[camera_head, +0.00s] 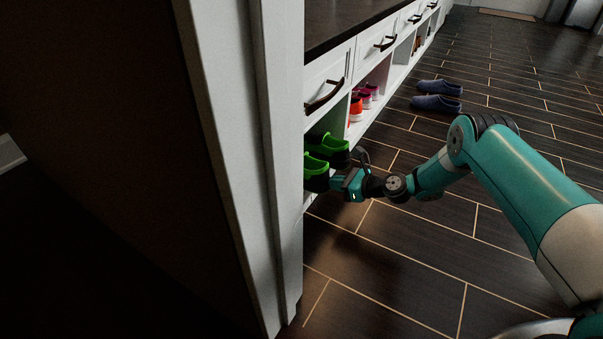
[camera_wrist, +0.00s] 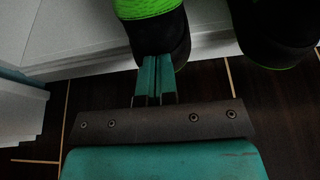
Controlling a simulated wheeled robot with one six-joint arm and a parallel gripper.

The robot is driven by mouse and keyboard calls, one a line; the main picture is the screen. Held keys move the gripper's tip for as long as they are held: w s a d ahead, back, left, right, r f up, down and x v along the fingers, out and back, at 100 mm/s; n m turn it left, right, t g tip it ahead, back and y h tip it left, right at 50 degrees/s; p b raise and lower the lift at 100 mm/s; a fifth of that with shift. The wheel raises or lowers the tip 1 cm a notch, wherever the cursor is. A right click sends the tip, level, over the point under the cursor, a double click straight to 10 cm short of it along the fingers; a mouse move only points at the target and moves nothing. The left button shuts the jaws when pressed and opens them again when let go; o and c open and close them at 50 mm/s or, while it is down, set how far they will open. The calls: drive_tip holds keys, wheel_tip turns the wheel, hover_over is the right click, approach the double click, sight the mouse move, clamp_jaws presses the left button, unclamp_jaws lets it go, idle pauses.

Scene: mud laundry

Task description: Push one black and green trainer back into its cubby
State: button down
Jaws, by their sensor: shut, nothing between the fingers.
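Two black and green trainers stand side by side in the nearest low cubby, partly hidden by the white panel in the head view. The nearer trainer (camera_head: 316,172) has its black end at the cubby's front edge, and it also shows in the wrist view (camera_wrist: 152,30). The farther trainer (camera_head: 328,147) shows at the upper right of the wrist view (camera_wrist: 275,35). My gripper (camera_head: 338,183) is shut and empty. In the wrist view its fingertips (camera_wrist: 152,60) overlap the black end of the nearer trainer; I cannot tell whether they touch it.
A tall white panel (camera_head: 238,150) stands left of my arm. Drawers with dark handles (camera_head: 325,95) are above the cubbies. Red and pink shoes (camera_head: 362,100) sit in the cubby beyond. Dark blue slippers (camera_head: 437,95) lie on the dark tiled floor, which is otherwise mostly clear.

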drive_tip(key=shift+w+a+b, duration=0.65)
drive_tip(key=shift+w+a, duration=0.1)
drive_tip(key=shift+a, duration=0.25)
drive_tip(key=shift+w+a+b, duration=0.6)
drive_tip(key=shift+w+a, duration=0.1)
drive_tip(key=shift+a, duration=0.35)
drive_tip(key=shift+w+a+b, duration=0.65)
drive_tip(key=shift+w+a, duration=0.1)
drive_tip(key=shift+a, duration=0.25)
drive_tip(key=shift+s+d+r+p, duration=0.1)
drive_tip(key=shift+s+d+p, duration=0.1)
drive_tip(key=shift+d+p, duration=0.15)
drive_tip(key=s+d+p, duration=0.4)
drive_tip(key=s+d, duration=0.1)
drive_tip(key=d, duration=0.2)
drive_tip(key=shift+s+d+p, duration=0.2)
drive_tip(key=shift+s+p, duration=0.1)
drive_tip(key=shift+p, duration=0.1)
